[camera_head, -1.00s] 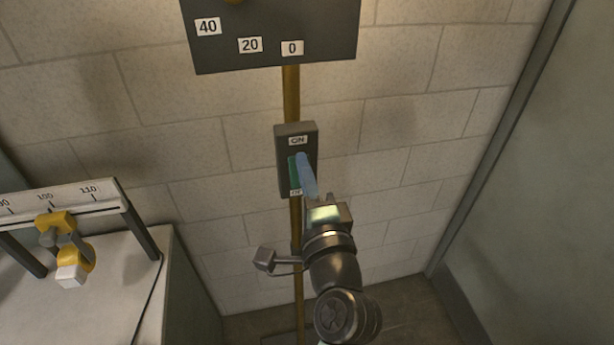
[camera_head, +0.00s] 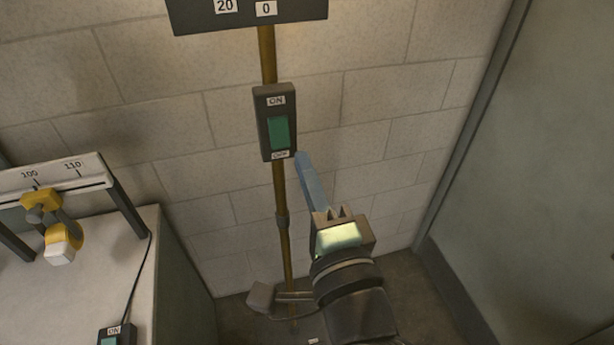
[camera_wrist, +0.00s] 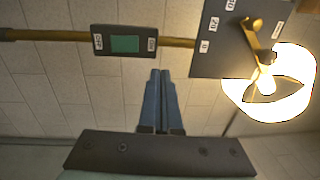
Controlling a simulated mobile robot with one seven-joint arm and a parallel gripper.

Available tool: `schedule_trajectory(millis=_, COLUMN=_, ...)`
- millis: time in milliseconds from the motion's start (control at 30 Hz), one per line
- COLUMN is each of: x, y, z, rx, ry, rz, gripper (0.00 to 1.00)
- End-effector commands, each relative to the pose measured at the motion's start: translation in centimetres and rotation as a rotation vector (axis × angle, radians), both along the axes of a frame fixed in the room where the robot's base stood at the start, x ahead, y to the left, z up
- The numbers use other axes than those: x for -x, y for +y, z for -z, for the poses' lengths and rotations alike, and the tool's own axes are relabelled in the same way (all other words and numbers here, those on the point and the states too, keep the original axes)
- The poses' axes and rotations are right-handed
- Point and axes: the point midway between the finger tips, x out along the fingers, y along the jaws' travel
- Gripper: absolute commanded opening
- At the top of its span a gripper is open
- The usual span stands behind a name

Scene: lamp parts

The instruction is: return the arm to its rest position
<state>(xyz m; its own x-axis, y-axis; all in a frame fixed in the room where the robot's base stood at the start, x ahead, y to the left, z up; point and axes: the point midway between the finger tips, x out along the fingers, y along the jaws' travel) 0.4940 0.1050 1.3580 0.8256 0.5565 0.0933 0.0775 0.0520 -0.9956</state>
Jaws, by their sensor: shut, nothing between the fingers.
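My gripper (camera_head: 302,158) is at the middle of the head view, with its blue fingers together and nothing between them. It stands just below and to the right of a dark switch box (camera_head: 263,125) with a green rocker (camera_head: 279,133) marked ON and OFF. A gap seems to lie between fingertips and box, though the depth is hard to judge. In the wrist view the fingers (camera_wrist: 160,75) point up the picture, and the switch box (camera_wrist: 98,41) is at upper left, clear of them.
The box sits on a brass pole (camera_head: 267,58) before a block wall. A dark scale plate (camera_head: 300,12) is above; a lit lamp (camera_wrist: 300,85) glows in the wrist view. A white table (camera_head: 60,300) with a yellow slider (camera_head: 42,200) stands left. A grey panel (camera_head: 520,190) stands right.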

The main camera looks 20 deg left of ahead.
Motion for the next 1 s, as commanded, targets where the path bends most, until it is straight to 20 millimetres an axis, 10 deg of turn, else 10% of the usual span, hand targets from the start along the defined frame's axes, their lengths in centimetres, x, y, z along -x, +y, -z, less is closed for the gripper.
schedule_trajectory(millis=667, x=-0.2, y=-0.4, z=-1.2, rx=0.048, ry=-0.054, rz=0.026, gripper=0.0)
schedule_trajectory(millis=1000, x=-0.4, y=-6.6, z=-18.7, rx=0.817, ry=-0.763, rz=0.631, gripper=0.0)
